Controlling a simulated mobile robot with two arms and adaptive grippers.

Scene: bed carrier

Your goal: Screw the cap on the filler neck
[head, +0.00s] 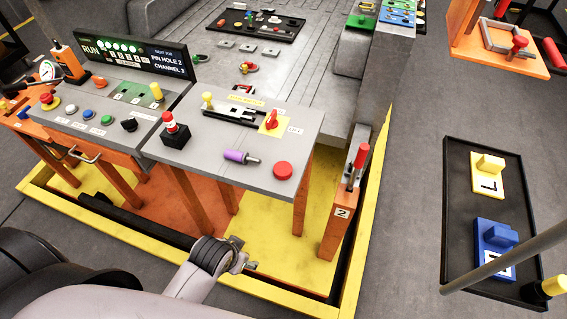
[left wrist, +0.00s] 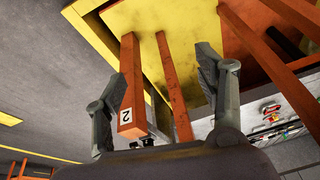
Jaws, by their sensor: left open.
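A round red cap-like disc (head: 283,171) lies on the right front part of the grey worktop (head: 225,168). I cannot tell for sure that it is the cap. The filler neck is not clearly identifiable; a black block with a red-and-white upright piece (head: 170,125) stands at the worktop's left end. My left gripper (head: 246,256) is low, in front of the worktop and below its top, apart from both. In the left wrist view its fingers (left wrist: 164,66) are spread wide with nothing between them; orange legs show beyond. My right gripper is not in view.
A purple-handled pin (head: 240,157) lies left of the red disc. An orange post (head: 343,215) marked 2 with a red lever stands right of the worktop; it shows in the left wrist view (left wrist: 130,95). A yellow rim (head: 362,245) edges the base. A black tray (head: 453,230) lies right.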

